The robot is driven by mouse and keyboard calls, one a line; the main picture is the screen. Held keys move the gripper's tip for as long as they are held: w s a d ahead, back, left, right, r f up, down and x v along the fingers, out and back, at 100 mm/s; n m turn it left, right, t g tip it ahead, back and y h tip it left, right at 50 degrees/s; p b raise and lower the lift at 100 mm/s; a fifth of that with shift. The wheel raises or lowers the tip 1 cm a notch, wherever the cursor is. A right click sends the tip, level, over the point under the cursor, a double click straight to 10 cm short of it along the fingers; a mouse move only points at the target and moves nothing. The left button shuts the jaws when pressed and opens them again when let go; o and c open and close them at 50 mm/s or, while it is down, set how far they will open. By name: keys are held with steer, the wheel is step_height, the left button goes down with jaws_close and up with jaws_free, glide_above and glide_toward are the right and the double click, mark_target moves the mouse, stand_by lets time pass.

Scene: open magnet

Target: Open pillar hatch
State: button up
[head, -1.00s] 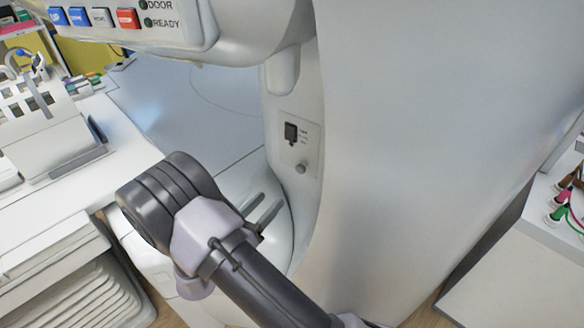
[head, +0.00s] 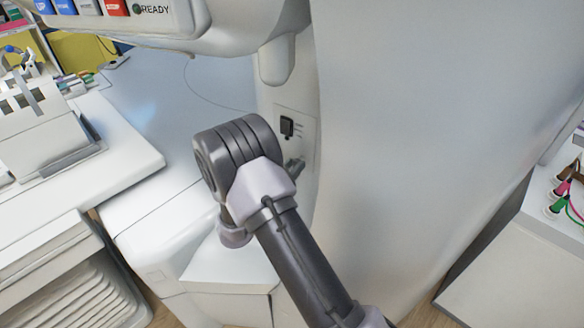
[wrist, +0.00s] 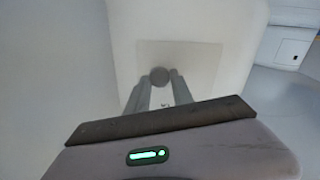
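The hatch is a pale square panel (head: 308,143) on the white pillar, with a small black fitting (head: 287,127) and faint lettering. In the wrist view the panel (wrist: 203,62) faces me, with a round grey knob (wrist: 159,76) on it. My gripper (wrist: 159,82) has its two fingers apart, one on each side of the knob. I cannot tell whether they touch it. In the head view my gripper (head: 294,166) shows only partly at the panel's lower part, beyond my wrist, and the knob is hidden. The panel looks flush with the pillar.
A control strip with coloured buttons (head: 116,8) overhangs above. The machine's broad white side (head: 430,120) is close on the right. A white desk (head: 130,150) with a rack stands left. A cabinet with coloured plugs (head: 510,260) is at far right.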

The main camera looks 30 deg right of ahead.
jaws_close()
stand_by(1.1)
